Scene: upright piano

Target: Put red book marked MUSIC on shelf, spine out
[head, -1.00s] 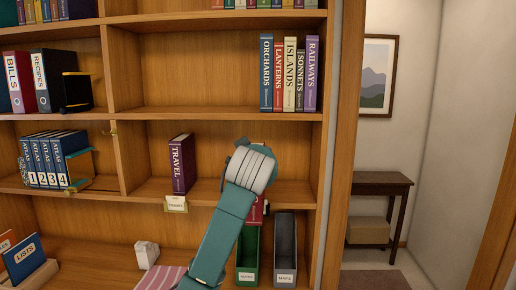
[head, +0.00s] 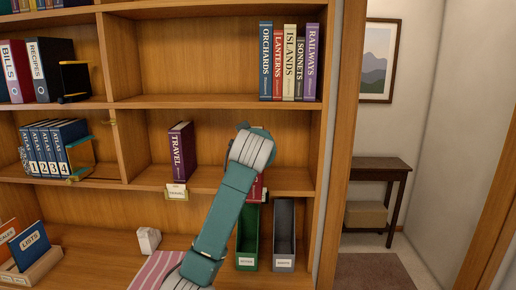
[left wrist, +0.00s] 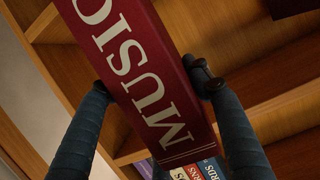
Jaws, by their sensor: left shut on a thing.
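The red book marked MUSIC (left wrist: 140,85) fills the middle of the left wrist view, its large pale letters tilted and partly cut off at the top. My left gripper (left wrist: 152,86) is shut on it, one finger on each side. In the head view, my left arm hides most of the book; a small red part (head: 257,190) shows just below the wrist, in front of the shelf edge. The shelf (head: 215,178) holds the purple TRAVEL book (head: 181,152), upright at left, with bare board to its right. My right gripper is not in view.
A label holder (head: 176,192) hangs on the shelf edge below TRAVEL. A green bin (head: 247,262) and a grey bin (head: 284,264) stand below the arm. Several upright books, including ORCHARDS (head: 266,62), fill the right of the shelf above. A side panel (head: 327,150) bounds the right.

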